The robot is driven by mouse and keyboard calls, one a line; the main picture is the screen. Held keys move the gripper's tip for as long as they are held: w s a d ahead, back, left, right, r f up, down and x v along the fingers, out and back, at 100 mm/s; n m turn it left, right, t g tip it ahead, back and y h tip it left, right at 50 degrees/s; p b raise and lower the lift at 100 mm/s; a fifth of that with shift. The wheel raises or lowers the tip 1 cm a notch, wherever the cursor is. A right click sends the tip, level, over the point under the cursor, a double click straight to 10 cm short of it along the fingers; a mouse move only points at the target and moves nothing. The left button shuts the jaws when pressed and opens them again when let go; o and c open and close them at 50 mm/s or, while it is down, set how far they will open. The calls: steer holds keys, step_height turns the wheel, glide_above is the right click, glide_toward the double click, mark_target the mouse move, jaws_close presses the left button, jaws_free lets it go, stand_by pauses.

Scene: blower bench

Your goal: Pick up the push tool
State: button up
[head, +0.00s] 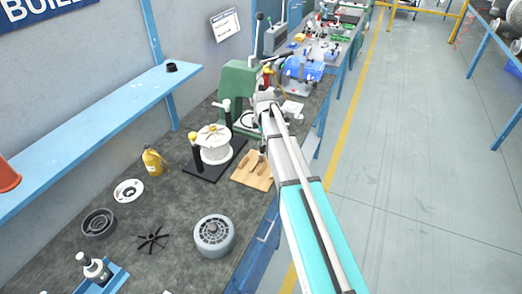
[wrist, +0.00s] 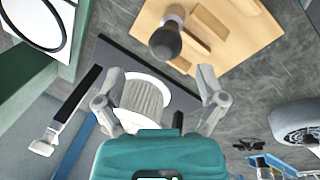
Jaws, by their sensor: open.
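A wooden block (head: 252,178) lies on the bench, left of my arm in the head view. In the wrist view the wooden block (wrist: 225,30) fills the top middle and right. A tool with a dark rounded handle (wrist: 165,42), which looks like the push tool, stands out of the block, its handle toward the camera. In the head view this tool (head: 262,156) is small and close beside my arm. My gripper (wrist: 162,74) is open and empty, its two fingers apart, with the handle just beyond the gap between them. In the head view the fingers are hard to make out.
A white spool (head: 214,148) on a black plate stands left of the block. A green press (head: 238,85) stands behind it. A yellow bottle (head: 152,162), a grey motor housing (head: 214,234) and a black fan wheel (head: 153,239) are on the bench. The aisle at right is clear.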

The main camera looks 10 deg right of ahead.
mark_target(262, 151)
steer(key=shift+f, duration=0.1)
step_height(262, 151, down, 3)
steer(key=b, duration=0.3)
steer(key=shift+w+f+b, duration=0.1)
steer(key=shift+f+b, duration=0.1)
steer(key=shift+b, duration=0.1)
steer(key=shift+w+f+b, duration=0.2)
steer(key=shift+f+b, duration=0.6)
jaws_close()
steer(key=shift+r, duration=0.1)
